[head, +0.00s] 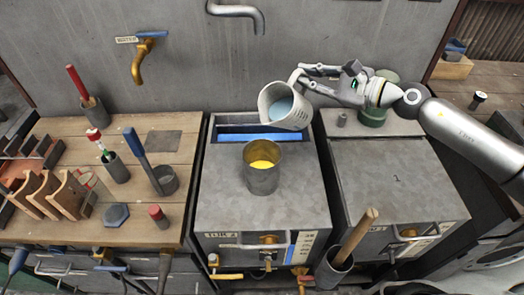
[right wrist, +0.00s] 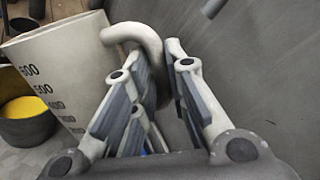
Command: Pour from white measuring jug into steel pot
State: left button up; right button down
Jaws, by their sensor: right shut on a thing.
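The white measuring jug (head: 284,106) hangs in the air behind and a little right of the pot in the head view, tilted slightly, with bluish liquid inside. My right gripper (head: 303,76) is shut on its handle. In the right wrist view the jug (right wrist: 62,62) shows its graduation marks, and the handle lies at the fingers (right wrist: 165,90). The steel pot (head: 262,180) stands upright on the grey cabinet top with yellow contents in it. It also shows in the right wrist view (right wrist: 27,130), lower left. The jug and pot are apart. My left gripper is not in view.
A recessed blue slot (head: 240,132) lies behind the pot. A spout (head: 236,10) hangs from the back wall above.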

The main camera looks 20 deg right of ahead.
jog(key=shift+r, duration=0.15)
jog(key=shift+s+a+r+n+p, duration=0.15)
jog(key=shift+a+n+p, duration=0.1)
jog(key=shift+n+p, duration=0.25)
dwell(0.3)
jog(key=shift+s+a+r+n+p, duration=0.15)
jog(key=shift+a+n+p, duration=0.2)
jog(key=shift+p, duration=0.35)
jog(key=shift+s+a+n+h+p, duration=0.2)
jog(key=shift+n+h+p, duration=0.3)
jog(key=shift+p, duration=0.7)
jog(key=shift+a, duration=0.15)
jog(key=shift+p, duration=0.3)
